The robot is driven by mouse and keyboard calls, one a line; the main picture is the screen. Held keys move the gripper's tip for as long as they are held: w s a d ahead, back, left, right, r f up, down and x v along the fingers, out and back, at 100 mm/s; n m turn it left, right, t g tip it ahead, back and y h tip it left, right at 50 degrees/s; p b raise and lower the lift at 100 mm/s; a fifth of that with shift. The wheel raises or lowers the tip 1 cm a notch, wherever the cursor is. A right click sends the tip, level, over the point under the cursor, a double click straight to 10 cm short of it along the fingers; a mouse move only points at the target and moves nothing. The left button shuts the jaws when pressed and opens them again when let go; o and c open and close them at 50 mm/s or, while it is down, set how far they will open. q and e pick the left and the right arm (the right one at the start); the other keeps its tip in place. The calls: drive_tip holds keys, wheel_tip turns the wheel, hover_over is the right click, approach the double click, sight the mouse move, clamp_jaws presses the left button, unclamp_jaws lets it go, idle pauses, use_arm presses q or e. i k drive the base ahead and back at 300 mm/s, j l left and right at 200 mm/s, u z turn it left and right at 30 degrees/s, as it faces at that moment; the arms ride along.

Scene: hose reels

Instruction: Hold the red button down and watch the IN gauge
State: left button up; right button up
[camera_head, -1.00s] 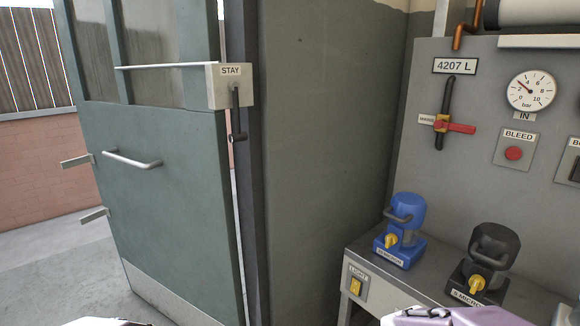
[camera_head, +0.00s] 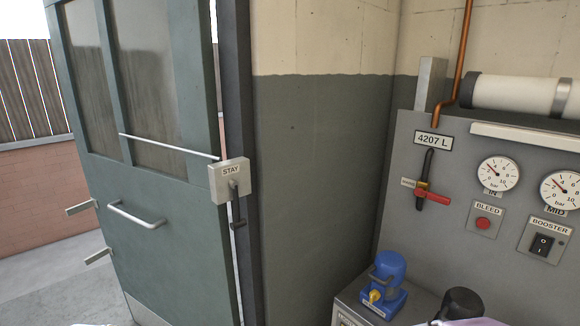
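The red button (camera_head: 483,223) sits on a grey plate labelled BLEED on the grey wall panel at the right. The IN gauge (camera_head: 498,174) is a round white dial just above it, marked in bar; its needle points to the upper left, at a low reading. No gripper touches the button. Neither gripper's fingers show in the head view; only small pale pieces of my arms appear at the bottom edge.
A MID gauge (camera_head: 562,190) and a BOOSTER switch (camera_head: 542,245) lie right of the button. A red-handled valve (camera_head: 431,196) is to its left. A blue filter unit (camera_head: 385,285) and a black one (camera_head: 459,304) stand on the bench below. A green door (camera_head: 165,240) stands at the left.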

sight(483, 223)
drive_tip(key=z, duration=1.45)
